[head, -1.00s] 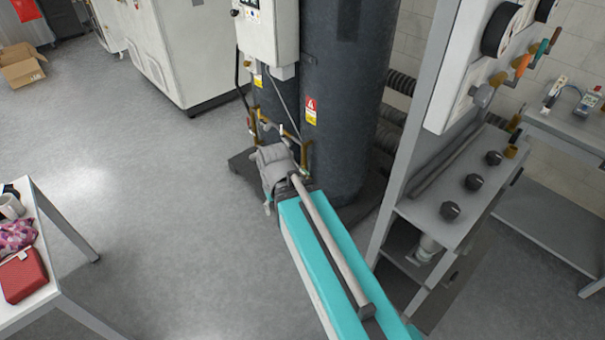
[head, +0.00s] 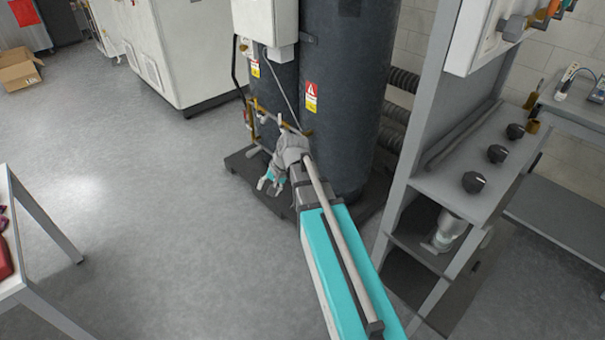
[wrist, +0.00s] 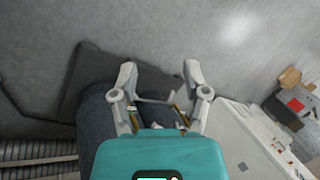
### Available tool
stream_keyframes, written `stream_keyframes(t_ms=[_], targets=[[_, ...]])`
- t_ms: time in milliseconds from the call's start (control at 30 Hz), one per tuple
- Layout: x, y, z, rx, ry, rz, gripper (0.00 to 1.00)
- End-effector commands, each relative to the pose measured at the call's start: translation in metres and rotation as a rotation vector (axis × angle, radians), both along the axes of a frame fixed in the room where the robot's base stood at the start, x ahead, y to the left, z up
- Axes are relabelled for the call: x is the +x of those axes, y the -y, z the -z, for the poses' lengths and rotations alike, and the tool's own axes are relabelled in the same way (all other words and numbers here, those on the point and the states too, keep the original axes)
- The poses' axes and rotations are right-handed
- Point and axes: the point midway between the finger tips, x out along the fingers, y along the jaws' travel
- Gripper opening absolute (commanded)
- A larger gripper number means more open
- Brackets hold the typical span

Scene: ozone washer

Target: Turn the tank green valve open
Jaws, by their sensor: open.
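The tall dark grey tank (head: 345,90) stands on a dark base plate in the head view. Brass piping (head: 262,110) runs low along its front left side. No green valve can be made out; my wrist and arm cover part of the piping. My gripper (head: 268,182) hangs in front of the tank's lower part, with its fingers apart and nothing between them. In the wrist view, my gripper (wrist: 160,75) is spread open, and brass pipe (wrist: 181,116) shows behind and between its fingers, partly hidden by my teal wrist housing.
A grey shelf unit (head: 415,175) with black knobs stands close to the right of my arm. A white cabinet (head: 190,50) stands at the back left. A table (head: 40,215) is at the lower left. The floor between is clear.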

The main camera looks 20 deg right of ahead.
Motion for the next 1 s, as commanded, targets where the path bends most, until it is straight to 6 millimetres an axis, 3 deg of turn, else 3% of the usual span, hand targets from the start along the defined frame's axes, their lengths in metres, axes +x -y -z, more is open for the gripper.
stream_keyframes(t_ms=[33, 100, 567, 1000], targets=[[0.01, 0.003, 0.019, 0.022, 0.005, 0.027, 0.6], [0.021, 0.007, 0.03, 0.057, 0.012, 0.067, 0.6], [0.088, 0.033, 0.096, 0.297, 0.044, 0.323, 0.6], [0.149, 0.073, 0.155, 0.545, 0.056, 0.561, 0.6]])
